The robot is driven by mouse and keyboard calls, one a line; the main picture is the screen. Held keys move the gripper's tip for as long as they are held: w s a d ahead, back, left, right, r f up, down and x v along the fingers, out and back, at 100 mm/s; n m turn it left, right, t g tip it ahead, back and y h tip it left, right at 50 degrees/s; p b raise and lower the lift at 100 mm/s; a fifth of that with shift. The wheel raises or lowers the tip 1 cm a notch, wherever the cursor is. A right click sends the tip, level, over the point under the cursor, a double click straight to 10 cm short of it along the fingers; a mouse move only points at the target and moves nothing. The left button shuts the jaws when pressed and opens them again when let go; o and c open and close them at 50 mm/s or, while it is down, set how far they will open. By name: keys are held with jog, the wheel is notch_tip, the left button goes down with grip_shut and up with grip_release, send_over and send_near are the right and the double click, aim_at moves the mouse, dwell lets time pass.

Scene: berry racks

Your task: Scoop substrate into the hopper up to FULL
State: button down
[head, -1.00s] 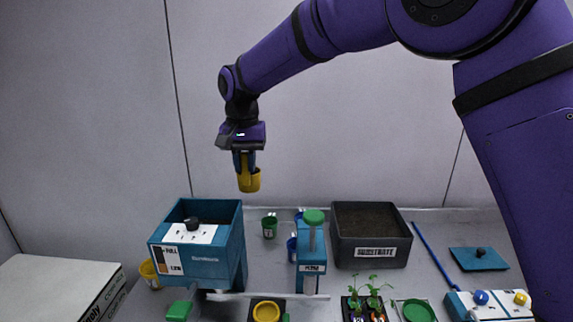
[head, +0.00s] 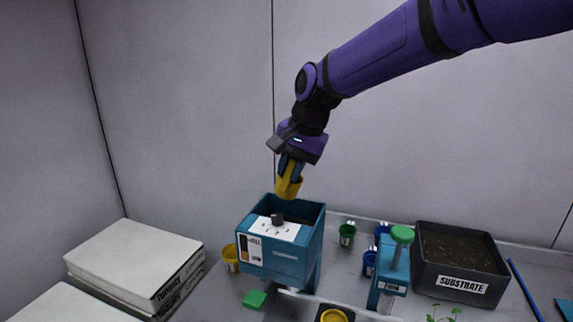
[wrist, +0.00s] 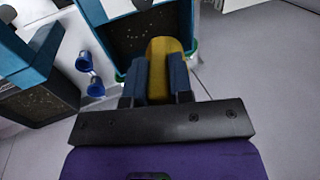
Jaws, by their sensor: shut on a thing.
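My gripper (head: 291,170) is shut on a yellow scoop (head: 288,187) and holds it just above the open top of the teal hopper (head: 280,261). In the wrist view the yellow scoop (wrist: 165,60) sits between my blue fingers (wrist: 160,82), over the hopper's opening. The scoop's contents cannot be made out. Dark material shows inside the hopper in the wrist view (wrist: 135,35). The hopper's front has a gauge (head: 251,249) marked FULL and LOW; I cannot read its level clearly. The black substrate bin (head: 462,285), labelled SUBSTRATE, stands to the right with brown substrate in it.
A teal press-like device with a green knob (head: 402,235) stands between hopper and bin. A yellow cup (head: 230,258) is left of the hopper. White boxes (head: 135,255) lie at far left.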

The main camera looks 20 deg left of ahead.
jog(key=shift+w+d+f+y, duration=0.1)
jog(key=shift+d+f+y, duration=0.15)
jog(key=shift+d+y, duration=0.45)
notch_tip(320, 180, down, 6)
jog(key=d+y, duration=0.2)
jog(key=y, duration=0.9)
jog(key=shift+d, duration=0.35)
dwell(0.4)
